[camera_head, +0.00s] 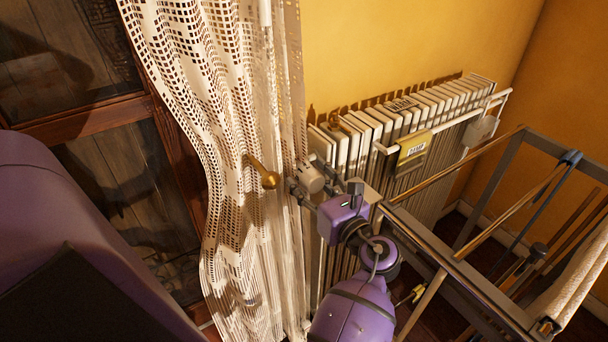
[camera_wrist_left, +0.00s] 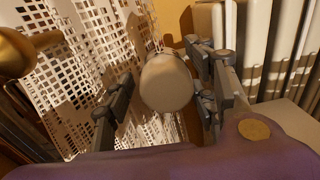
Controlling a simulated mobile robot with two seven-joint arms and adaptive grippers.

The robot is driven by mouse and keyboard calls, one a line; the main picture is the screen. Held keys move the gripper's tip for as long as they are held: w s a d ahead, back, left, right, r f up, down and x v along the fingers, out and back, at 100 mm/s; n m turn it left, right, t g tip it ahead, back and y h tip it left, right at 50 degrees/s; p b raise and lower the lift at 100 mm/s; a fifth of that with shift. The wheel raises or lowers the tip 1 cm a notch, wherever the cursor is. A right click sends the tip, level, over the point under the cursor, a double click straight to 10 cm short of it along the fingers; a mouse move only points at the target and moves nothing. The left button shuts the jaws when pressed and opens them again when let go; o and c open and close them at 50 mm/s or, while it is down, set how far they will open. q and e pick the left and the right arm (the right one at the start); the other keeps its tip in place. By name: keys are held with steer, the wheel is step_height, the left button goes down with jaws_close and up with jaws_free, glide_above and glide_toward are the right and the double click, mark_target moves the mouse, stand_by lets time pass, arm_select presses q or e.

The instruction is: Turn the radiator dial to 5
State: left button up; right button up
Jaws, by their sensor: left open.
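The radiator dial (camera_head: 311,177) is a pale, rounded knob at the left end of the white radiator (camera_head: 432,112). In the left wrist view the dial (camera_wrist_left: 166,83) sits between the two dark fingers of my left gripper (camera_wrist_left: 158,98). A gap shows on the left side of the dial; the right finger is close to it, and I cannot tell if it touches. In the head view my left gripper (camera_head: 318,194) is open at the dial. No numbers on the dial are readable. My right gripper is not in view.
A lace curtain (camera_head: 245,95) hangs just left of the dial. A brass knob-ended handle (camera_head: 268,180) sticks out there. A rail on the radiator carries a yellow cloth (camera_head: 413,150). A drying rack (camera_head: 465,275) stands close on the right.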

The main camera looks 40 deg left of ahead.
arm_select(q)
steer(key=shift+w+a, duration=0.1)
steer(key=shift+a, duration=0.15)
steer(key=shift+d, duration=0.1)
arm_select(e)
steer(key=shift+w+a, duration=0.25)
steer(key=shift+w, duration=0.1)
